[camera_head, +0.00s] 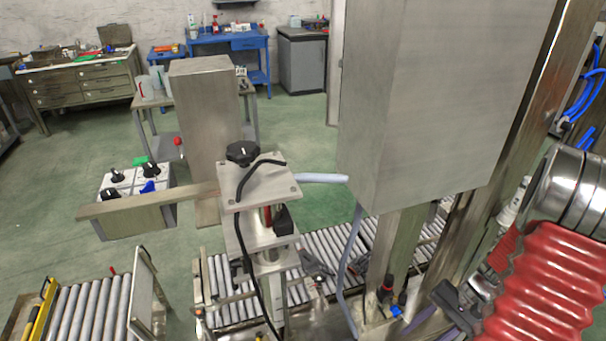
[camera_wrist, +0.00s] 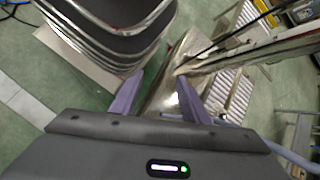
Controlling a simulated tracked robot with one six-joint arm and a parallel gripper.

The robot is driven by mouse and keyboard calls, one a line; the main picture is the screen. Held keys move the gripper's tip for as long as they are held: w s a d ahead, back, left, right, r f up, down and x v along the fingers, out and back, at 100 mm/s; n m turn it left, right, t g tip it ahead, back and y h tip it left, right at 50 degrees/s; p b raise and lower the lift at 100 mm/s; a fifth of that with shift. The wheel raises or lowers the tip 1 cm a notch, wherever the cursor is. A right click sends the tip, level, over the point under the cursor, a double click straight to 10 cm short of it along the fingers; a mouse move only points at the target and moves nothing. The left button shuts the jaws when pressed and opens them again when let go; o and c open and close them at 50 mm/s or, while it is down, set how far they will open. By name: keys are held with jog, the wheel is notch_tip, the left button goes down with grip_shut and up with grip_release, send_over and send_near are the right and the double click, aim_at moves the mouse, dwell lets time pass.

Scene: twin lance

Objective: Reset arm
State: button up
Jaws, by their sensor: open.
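My gripper (camera_wrist: 157,84) shows in the wrist view as two purple fingers spread apart, with nothing between them. A shiny metal surface (camera_wrist: 172,88) and green floor lie beyond the fingertips; I cannot tell the distance. In the head view, my arm with its red bellows sleeve (camera_head: 555,285) fills the lower right, close to the steel machine. The fingertips are not clear in that view.
A large steel cabinet (camera_head: 430,90) stands on posts above a roller conveyor (camera_head: 335,245). Left of it is a clamp-like stand with a black knob (camera_head: 242,152). A second roller conveyor (camera_head: 85,310) is at lower left. Open green floor (camera_head: 300,125) lies behind.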

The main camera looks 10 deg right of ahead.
jog(key=a+r+n+t+h, duration=0.3)
jog(key=a+r+n, duration=0.2)
jog(key=a+r, duration=0.6)
jog(key=a+r+n+t+h, duration=0.3)
jog(key=a+r+n, duration=0.3)
jog(key=a+r, duration=0.5)
notch_tip(320, 180, up, 7)
jog(key=shift+w+f+h, duration=0.1)
jog(key=shift+w+h, duration=0.1)
jog(key=shift+h, duration=0.5)
jog(key=shift+c, duration=0.5)
